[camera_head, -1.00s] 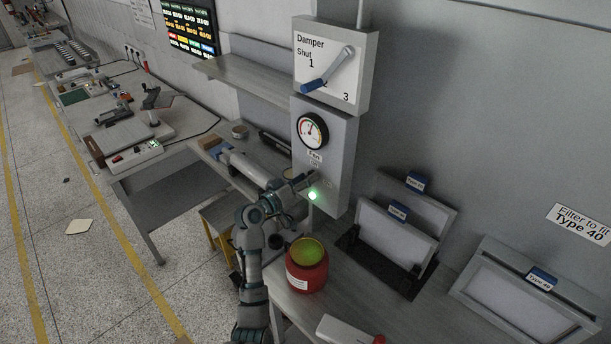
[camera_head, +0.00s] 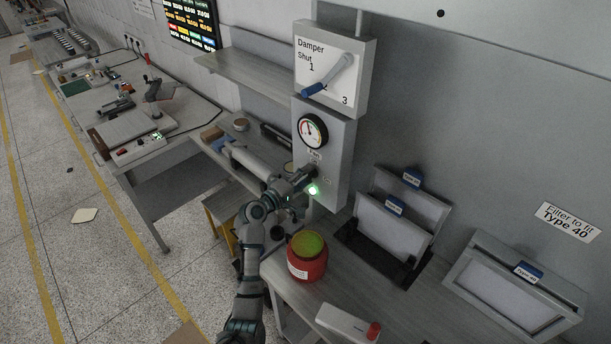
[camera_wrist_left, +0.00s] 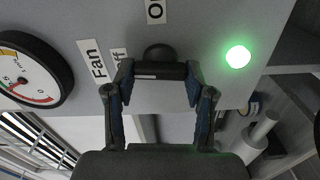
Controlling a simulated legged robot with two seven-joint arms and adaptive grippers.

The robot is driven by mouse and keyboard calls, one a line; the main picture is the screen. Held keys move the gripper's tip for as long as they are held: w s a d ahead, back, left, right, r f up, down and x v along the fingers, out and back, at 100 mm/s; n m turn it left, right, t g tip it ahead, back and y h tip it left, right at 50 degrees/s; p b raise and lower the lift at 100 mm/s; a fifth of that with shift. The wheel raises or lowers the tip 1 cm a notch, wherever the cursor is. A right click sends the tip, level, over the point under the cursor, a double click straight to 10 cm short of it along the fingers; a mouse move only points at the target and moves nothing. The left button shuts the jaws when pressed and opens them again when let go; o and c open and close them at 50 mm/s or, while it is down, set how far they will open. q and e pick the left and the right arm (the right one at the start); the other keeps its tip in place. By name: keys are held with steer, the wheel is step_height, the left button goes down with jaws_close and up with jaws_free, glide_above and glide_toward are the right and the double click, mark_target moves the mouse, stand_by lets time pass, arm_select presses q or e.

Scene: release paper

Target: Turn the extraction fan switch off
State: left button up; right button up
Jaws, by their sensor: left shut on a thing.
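The grey fan panel (camera_head: 326,160) carries a round gauge (camera_head: 312,131) and a lit green lamp (camera_head: 313,190). The black fan switch (camera_wrist_left: 158,53) shows in the left wrist view beside the "Fan", "Off" and partly cut "On" labels. My left gripper (camera_head: 308,174) is at the panel, just above and left of the lamp in the head view. In the left wrist view, its two fingers (camera_wrist_left: 160,76) are shut on the switch's dark bar, one at each end. The gripper hides most of the switch in the head view. My right gripper is not in view.
A damper box (camera_head: 334,75) with a blue-tipped lever is above the panel. A red jar (camera_head: 307,262) stands on the bench below my left gripper. Filter frames (camera_head: 395,228) stand to the right. A white device with a red knob (camera_head: 346,325) lies at the front.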

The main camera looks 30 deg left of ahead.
arm_select(q)
steer(key=shift+f+n, duration=0.35)
steer(key=shift+n, duration=0.25)
steer(key=o, duration=1.1)
steer(key=shift+c, duration=0.2)
steer(key=shift+o, duration=0.5)
steer(key=shift+w+a, duration=0.1)
steer(key=v, duration=1.2)
steer(key=shift+a, duration=0.15)
steer(key=shift+w, duration=0.1)
